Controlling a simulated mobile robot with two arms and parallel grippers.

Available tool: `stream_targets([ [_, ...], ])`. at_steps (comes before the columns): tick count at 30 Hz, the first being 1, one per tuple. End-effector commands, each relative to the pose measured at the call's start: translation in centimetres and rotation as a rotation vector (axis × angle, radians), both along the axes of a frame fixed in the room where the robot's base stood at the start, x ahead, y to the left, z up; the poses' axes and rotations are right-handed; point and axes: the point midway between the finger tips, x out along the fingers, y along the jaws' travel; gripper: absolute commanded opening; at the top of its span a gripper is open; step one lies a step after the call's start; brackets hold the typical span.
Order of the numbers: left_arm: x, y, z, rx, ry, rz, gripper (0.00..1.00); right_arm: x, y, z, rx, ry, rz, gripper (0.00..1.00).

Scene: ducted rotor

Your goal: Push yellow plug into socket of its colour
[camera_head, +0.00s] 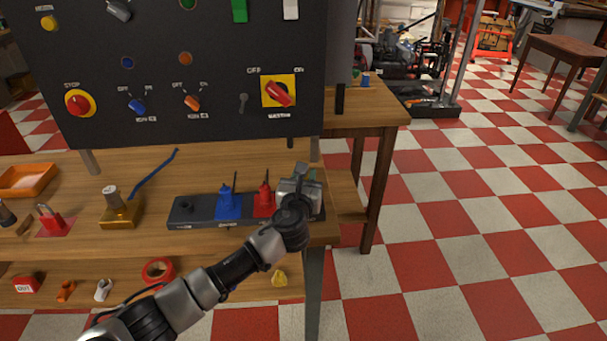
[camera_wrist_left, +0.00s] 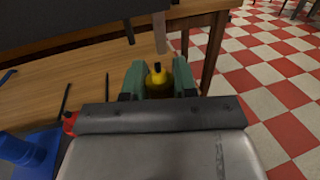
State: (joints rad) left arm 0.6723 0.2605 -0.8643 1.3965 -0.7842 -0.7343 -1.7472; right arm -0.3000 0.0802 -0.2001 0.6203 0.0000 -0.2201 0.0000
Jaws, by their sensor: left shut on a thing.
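My left gripper (camera_head: 299,183) is over the right end of a dark socket strip (camera_head: 206,222). In the left wrist view its green fingers (camera_wrist_left: 159,82) are shut on the yellow plug (camera_wrist_left: 158,75), which has a black tip. The gripper hides the yellow plug in the head view. The socket below it is also hidden, so I cannot tell how deep the plug sits. A blue plug (camera_head: 228,206) and a red plug (camera_head: 264,200) stand upright in the strip, left of the gripper. My right gripper is not in view.
A black control panel (camera_head: 200,100) stands behind the strip on the wooden bench (camera_head: 150,235). A brass block (camera_head: 121,214), a blue stick (camera_head: 154,173) and an orange tray (camera_head: 27,181) lie to the left. A lower shelf holds small parts, including a yellow piece (camera_head: 280,278).

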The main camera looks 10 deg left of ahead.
Motion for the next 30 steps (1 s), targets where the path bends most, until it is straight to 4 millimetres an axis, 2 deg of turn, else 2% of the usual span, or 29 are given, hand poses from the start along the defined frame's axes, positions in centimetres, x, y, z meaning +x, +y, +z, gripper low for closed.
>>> stream_targets([
  [30, -0.05, -0.01, -0.35, -0.001, 0.0, 0.0, 0.05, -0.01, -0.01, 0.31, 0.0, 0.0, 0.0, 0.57],
])
